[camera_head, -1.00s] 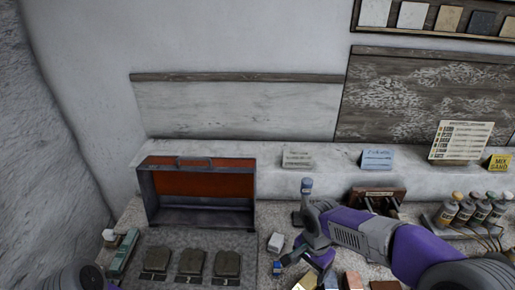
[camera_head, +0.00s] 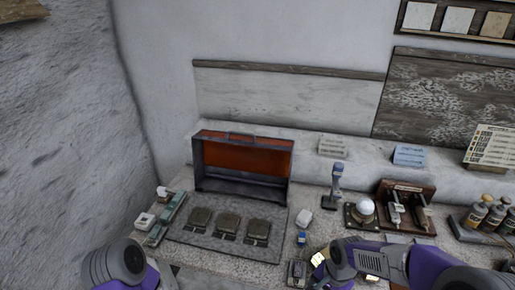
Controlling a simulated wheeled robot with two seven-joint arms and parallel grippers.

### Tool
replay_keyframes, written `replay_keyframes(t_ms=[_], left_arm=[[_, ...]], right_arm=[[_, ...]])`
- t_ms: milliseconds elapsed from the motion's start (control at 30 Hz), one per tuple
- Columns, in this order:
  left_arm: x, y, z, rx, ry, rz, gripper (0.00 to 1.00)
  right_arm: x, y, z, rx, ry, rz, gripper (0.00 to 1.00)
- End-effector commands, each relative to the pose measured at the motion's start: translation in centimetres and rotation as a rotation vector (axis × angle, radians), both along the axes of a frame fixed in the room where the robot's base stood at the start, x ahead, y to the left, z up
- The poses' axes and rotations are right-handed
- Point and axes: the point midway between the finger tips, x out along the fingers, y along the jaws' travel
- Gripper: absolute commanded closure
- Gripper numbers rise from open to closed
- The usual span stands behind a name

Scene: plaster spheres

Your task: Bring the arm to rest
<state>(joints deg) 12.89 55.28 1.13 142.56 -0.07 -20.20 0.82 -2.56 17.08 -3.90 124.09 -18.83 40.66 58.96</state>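My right arm (camera_head: 384,262) comes in from the lower right. Its wrist (camera_head: 342,264) is low at the bottom edge, and its fingers cannot be made out. My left arm (camera_head: 120,266) shows only as a rounded purple and grey link at the bottom left; its gripper is out of the picture. A white sphere (camera_head: 365,205) sits on a dark square base on the worktop, behind my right arm and apart from it.
An open grey case with an orange-red inside (camera_head: 242,158) stands at the back. Several dark pads (camera_head: 229,225) lie before it. A small upright device (camera_head: 335,182), a wooden rack (camera_head: 405,190) and bottles (camera_head: 477,211) stand to the right.

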Motion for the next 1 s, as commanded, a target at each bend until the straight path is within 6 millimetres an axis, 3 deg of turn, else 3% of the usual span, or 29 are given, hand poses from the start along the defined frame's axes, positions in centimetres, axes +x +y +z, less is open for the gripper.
replay_keyframes(t_ms=[267,400,500,700,1000], left_arm=[[-0.1,0.0,0.0,-0.001,0.003,-0.001,0.57],[-0.1,0.0,0.0,-0.001,0.003,-0.001,0.57],[-0.1,0.0,0.0,-0.001,0.003,-0.001,0.57],[-0.1,0.0,0.0,-0.001,0.003,-0.001,0.57],[-0.1,0.0,0.0,-0.001,0.003,-0.001,0.57]], right_arm=[[-2.7,4.4,-10.0,0.152,-0.028,0.237,0.23],[-5.9,6.8,-15.8,0.222,-0.081,0.366,0.23],[-8.2,7.8,-18.6,0.241,-0.121,0.437,0.23],[-10.9,8.7,-21.2,0.235,-0.169,0.524,0.23],[-11.2,8.8,-21.5,0.231,-0.178,0.537,0.23]])
